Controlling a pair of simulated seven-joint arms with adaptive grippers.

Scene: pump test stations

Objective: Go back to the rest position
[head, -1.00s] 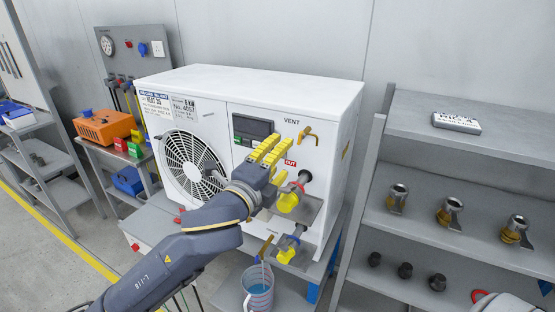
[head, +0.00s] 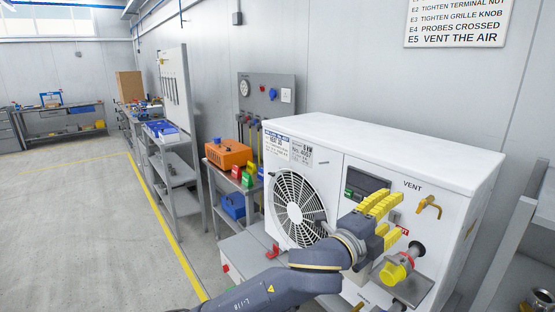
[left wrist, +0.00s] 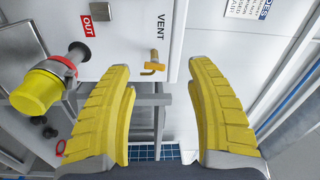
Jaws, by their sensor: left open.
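My left gripper (head: 384,219) is open and empty, its yellow fingers raised in front of the white pump unit (head: 385,137). In the left wrist view its two fingers (left wrist: 165,110) stand wide apart with nothing between them. The brass vent handle (head: 429,206) is to the right of the fingers in the head view, and it also shows beyond them in the left wrist view (left wrist: 153,63). A yellow-capped outlet (head: 396,268) is just below and right of the gripper. My right gripper is not in view.
An orange box (head: 228,154) and small coloured blocks sit on a side bench at left. A grey shelf (head: 519,235) stands at right. A rule sign (head: 457,22) hangs on the wall. The floor (head: 90,215) at far left is clear.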

